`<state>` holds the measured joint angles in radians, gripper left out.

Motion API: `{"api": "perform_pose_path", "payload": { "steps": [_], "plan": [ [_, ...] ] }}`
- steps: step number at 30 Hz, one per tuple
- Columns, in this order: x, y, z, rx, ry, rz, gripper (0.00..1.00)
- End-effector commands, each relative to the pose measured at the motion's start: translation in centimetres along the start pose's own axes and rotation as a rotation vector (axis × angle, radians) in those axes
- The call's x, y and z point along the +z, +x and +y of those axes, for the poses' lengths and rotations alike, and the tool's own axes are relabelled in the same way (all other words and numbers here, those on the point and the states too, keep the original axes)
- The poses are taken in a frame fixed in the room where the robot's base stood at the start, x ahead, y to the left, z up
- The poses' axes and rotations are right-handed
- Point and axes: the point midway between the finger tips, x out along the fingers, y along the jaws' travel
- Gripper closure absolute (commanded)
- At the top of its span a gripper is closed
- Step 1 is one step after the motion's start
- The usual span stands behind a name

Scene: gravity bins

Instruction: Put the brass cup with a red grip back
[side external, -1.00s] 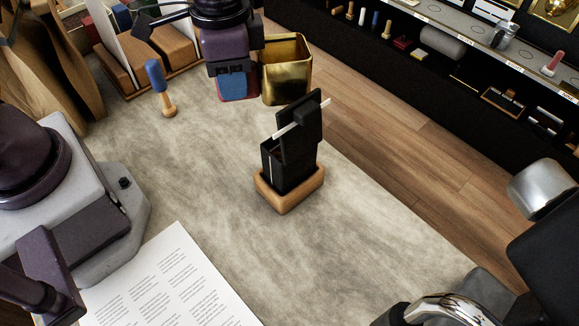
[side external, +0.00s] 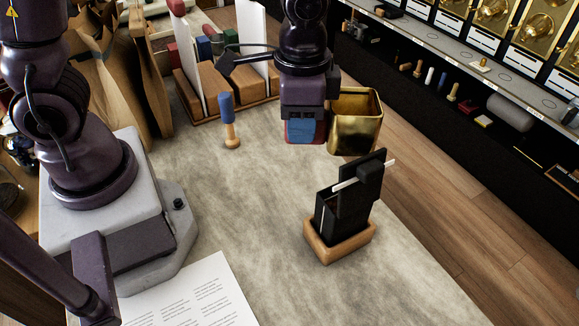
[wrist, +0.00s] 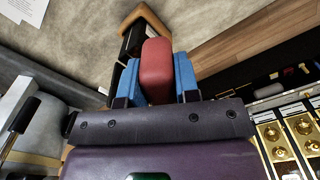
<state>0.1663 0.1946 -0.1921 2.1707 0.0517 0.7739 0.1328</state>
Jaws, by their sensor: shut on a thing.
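The brass cup (side external: 355,122) is a square, open-topped golden vessel at the upper middle of the side view. My gripper (side external: 304,130) is just left of it, with blue fingertips. In the wrist view, the blue fingers of my gripper (wrist: 157,82) are shut on the red grip (wrist: 156,68) from both sides. The cup body is hidden in the wrist view. In the side view the cup appears held up behind the black holder; its exact height above the counter is hard to tell.
A black holder (side external: 328,214) with a white rod stands in a wooden tray (side external: 342,250). A blue-handled tool (side external: 228,108) stands left. Brass-fronted bins (side external: 490,20) line a shelf at the right. Paper (side external: 205,292) lies in front. The counter's middle is mostly clear.

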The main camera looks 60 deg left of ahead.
Motion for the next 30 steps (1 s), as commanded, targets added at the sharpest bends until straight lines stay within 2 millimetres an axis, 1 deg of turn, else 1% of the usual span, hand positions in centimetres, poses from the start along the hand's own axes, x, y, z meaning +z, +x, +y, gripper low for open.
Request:
{"api": "perform_pose_path", "payload": {
  "steps": [2, 5, 7, 9, 11, 13, 16, 18, 20, 21, 24, 27, 30],
  "plan": [
    [0.2, 0.2, -0.8, 0.000, -0.027, -0.001, 1.00],
    [1.2, 1.4, -2.8, 0.001, -0.096, -0.004, 1.00],
    [2.3, 2.8, -4.8, 0.002, -0.148, -0.005, 1.00],
    [3.6, 4.5, -7.0, 0.004, -0.159, -0.005, 1.00],
    [4.7, 6.0, -8.8, 0.006, -0.125, -0.005, 1.00],
    [6.1, 7.8, -10.6, 0.008, -0.053, -0.004, 1.00],
    [8.1, 10.5, -12.9, 0.012, 0.125, 0.000, 1.00],
    [8.8, 11.8, -13.8, 0.010, 0.275, 0.003, 1.00],
    [9.0, 12.5, -14.2, 0.009, 0.400, 0.005, 1.00],
    [8.9, 12.8, -14.3, 0.008, 0.479, 0.007, 1.00],
    [8.3, 13.0, -14.5, 0.005, 0.638, 0.008, 1.00],
    [8.0, 13.0, -14.7, 0.007, 0.733, 0.008, 1.00],
    [7.8, 13.0, -14.8, 0.007, 0.781, 0.008, 1.00]
  ]
}}
